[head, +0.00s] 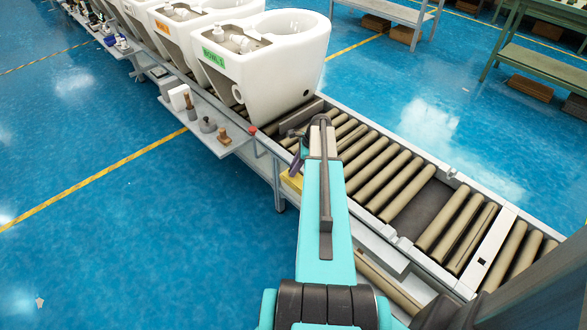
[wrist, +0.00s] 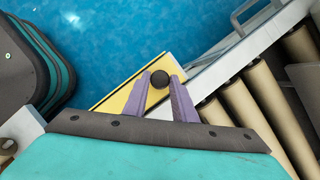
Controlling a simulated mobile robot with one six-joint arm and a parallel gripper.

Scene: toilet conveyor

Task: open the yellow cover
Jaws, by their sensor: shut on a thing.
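The yellow cover (head: 291,182) shows as a small piece at the near side of the conveyor, partly hidden by my arm in the head view. In the wrist view the yellow cover (wrist: 118,98) lies tilted across the picture beside the conveyor's pale rail and carries a round dark knob (wrist: 160,79). My gripper (wrist: 160,86) has its two purple fingers on either side of the knob, shut on it. In the head view my gripper (head: 296,164) is small and mostly hidden by my arm. Whether the cover is lifted cannot be told.
The roller conveyor (head: 372,165) runs beside and under my arm. A white toilet (head: 262,60) stands on it at the back, with more behind. A side shelf (head: 222,141) holds small parts. A red button (head: 253,130) sits at its end. Blue floor at left is clear.

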